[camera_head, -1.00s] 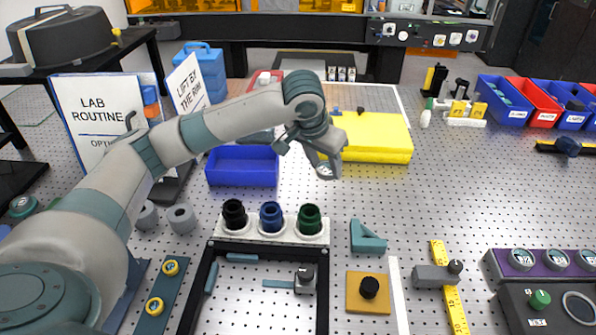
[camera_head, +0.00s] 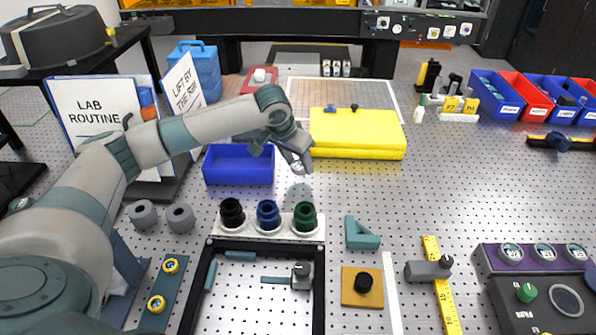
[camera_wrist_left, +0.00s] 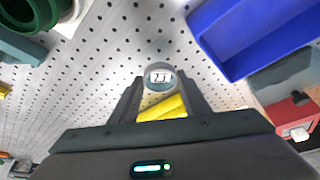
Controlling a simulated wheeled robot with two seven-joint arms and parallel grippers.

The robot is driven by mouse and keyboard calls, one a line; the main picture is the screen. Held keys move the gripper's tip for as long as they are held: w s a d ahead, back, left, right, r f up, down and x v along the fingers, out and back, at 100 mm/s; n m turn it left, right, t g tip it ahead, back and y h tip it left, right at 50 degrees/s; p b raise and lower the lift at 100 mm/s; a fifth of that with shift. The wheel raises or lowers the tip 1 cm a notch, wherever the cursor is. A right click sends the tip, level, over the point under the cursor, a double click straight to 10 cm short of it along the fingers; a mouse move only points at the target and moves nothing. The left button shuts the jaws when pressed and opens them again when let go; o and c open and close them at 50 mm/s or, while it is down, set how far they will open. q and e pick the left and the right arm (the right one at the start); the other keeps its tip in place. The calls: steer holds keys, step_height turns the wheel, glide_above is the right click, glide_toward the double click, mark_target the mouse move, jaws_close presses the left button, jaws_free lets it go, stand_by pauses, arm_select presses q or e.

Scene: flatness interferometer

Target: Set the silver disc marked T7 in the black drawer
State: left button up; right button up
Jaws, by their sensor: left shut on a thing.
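My left gripper (camera_head: 299,167) is shut on a small silver disc (camera_wrist_left: 160,76), held between the fingertips in the left wrist view. The disc's mark appears upside down and is too small to read surely. In the head view the gripper is above the table, between the blue bin and the yellow box. A dark, low drawer-like box (camera_head: 309,72) with a grey top sits at the back under the instrument; I cannot tell surely that it is the black drawer. Several round marked discs (camera_head: 511,253) sit in a purple holder at right. My right gripper is not in view.
A blue bin (camera_head: 238,165) and yellow box (camera_head: 357,134) flank the gripper. A white rack with dark rings (camera_head: 268,214) and a black frame (camera_head: 319,290) are in front. A white framed mat (camera_head: 345,93) lies behind the yellow box. Clear table lies right of the box.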

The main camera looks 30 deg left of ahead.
mark_target(297, 168)
arm_select(q)
step_height(297, 168, down, 3)
steer(key=shift+s+r+p, duration=0.1)
steer(key=shift+p, duration=0.5)
steer(key=shift+f, duration=0.5)
steer(key=shift+f, duration=0.1)
steer(key=o, duration=1.1)
steer(key=shift+s+a+r, duration=0.1)
steer(key=shift+s+r, duration=0.05)
steer(key=shift+r, duration=0.5)
steer(key=b+v, duration=0.2)
steer(key=v, duration=0.9)
